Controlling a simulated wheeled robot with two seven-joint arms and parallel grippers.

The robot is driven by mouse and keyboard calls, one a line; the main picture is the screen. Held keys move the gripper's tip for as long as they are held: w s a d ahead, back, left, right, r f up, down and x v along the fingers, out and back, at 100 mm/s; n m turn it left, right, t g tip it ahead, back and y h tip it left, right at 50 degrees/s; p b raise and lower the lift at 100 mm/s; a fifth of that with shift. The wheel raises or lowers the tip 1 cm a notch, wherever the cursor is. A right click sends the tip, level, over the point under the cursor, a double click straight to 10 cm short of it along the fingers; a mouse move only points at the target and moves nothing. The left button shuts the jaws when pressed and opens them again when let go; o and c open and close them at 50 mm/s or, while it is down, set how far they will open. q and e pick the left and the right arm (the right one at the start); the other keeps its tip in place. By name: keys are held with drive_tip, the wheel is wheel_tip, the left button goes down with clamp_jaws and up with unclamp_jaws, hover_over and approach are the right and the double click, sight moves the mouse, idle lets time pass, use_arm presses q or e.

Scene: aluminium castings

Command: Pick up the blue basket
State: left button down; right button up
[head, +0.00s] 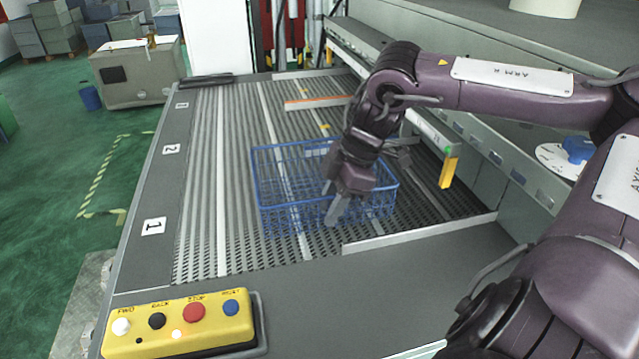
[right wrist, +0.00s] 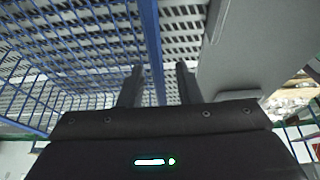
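The blue basket (head: 283,216) is an open wire-mesh basket, standing upright on the roller conveyor in the head view. My right gripper (head: 338,206) reaches down at its front right part and covers some of it. In the right wrist view, a blue bar of the basket (right wrist: 150,38) runs between the two dark fingers of the right gripper (right wrist: 159,72). The fingers stand apart, with space on both sides of the bar. My left gripper is not in view.
The conveyor (head: 200,210) has metal guide rails, one just in front of the basket (head: 420,232). A yellow button box (head: 180,322) sits at the front left. A machine ledge with a yellow-ended bracket (head: 449,172) lies right of the basket. Conveyor left of the basket is clear.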

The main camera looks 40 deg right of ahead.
drive_tip(key=shift+a+f, duration=0.15)
drive_tip(key=shift+f, duration=0.15)
drive_tip(key=shift+c, duration=0.4)
clamp_jaws()
drive_tip(key=shift+w+r, duration=0.1)
drive_tip(key=shift+r, duration=0.1)
